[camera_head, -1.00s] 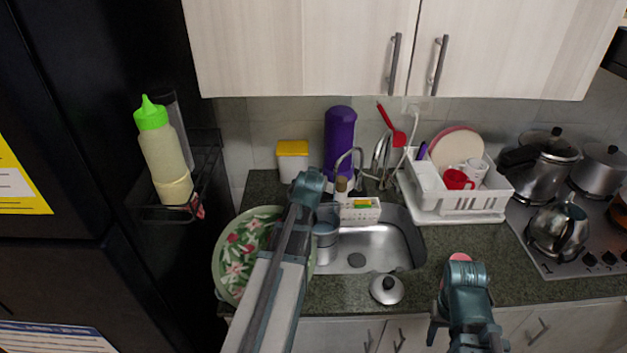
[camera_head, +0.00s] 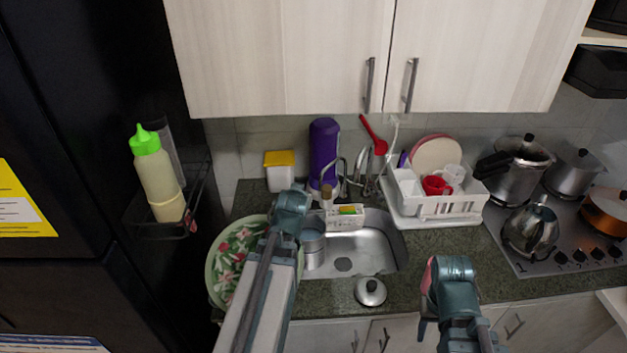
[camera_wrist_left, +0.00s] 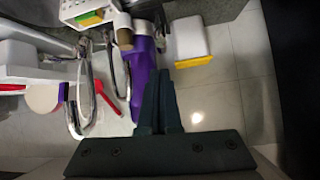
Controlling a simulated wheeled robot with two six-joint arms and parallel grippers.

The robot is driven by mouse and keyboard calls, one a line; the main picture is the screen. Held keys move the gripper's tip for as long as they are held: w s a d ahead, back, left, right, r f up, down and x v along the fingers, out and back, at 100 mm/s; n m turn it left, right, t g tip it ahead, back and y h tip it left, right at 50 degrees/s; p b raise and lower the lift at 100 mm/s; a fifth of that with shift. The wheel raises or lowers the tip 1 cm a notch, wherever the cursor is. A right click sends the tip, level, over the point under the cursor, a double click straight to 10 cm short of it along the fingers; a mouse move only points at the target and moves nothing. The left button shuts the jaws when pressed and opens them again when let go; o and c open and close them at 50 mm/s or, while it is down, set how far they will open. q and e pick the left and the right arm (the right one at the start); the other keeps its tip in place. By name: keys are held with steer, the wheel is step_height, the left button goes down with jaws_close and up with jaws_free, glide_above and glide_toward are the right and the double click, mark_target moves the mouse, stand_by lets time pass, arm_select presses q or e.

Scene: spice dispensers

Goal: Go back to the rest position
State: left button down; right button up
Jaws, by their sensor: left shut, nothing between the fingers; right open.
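My left arm reaches up from the bottom of the head view, with its wrist in front of the sink and the green floral plate (camera_head: 223,262). Its fingers are hard to make out there. In the left wrist view, my left gripper (camera_wrist_left: 158,78) is shut and empty, its two dark fingers together, with the purple bottle (camera_wrist_left: 142,80) just beyond them in the picture. My right gripper (camera_head: 428,325) is at the lower right of the head view, in front of the counter edge. It is open, partly hidden by its own arm, and nothing shows held.
A green-capped bottle (camera_head: 157,178) stands in a rack on the black fridge at left. The steel sink (camera_head: 385,255), a pot lid (camera_head: 370,292), a white dish rack (camera_head: 440,208) and a kettle (camera_head: 532,232) on the stove occupy the counter. Cabinets (camera_head: 480,50) hang above.

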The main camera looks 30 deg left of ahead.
arm_select(q)
steer(key=s+d+f+m+g+h, duration=0.1)
steer(key=s+d+f+m+g, duration=0.1)
steer(key=d, duration=0.7)
steer(key=s+d+f+m+g+h, duration=0.1)
steer(key=s+d+f+m+g, duration=0.1)
steer(key=s+d+f, duration=0.3)
steer(key=s+d+f+m+g+h+b, duration=0.1)
steer(key=s+d+f+m+g+h, duration=0.1)
steer(key=d, duration=1.1)
steer(key=shift+s+d+f+g, duration=0.2)
steer(key=shift+s+f+g, duration=0.2)
steer(key=shift+s, duration=0.15)
steer(key=shift+s+d+f+g, duration=0.15)
steer(key=shift+s+f+g, duration=0.1)
steer(key=shift+s+g, duration=0.25)
steer(key=s+d+m+g, duration=0.2)
steer(key=s+d, duration=0.3)
steer(key=s, duration=0.2)
steer(key=shift+s+d+f, duration=0.15)
steer(key=shift+s+f, duration=0.05)
steer(key=shift+f, duration=0.15)
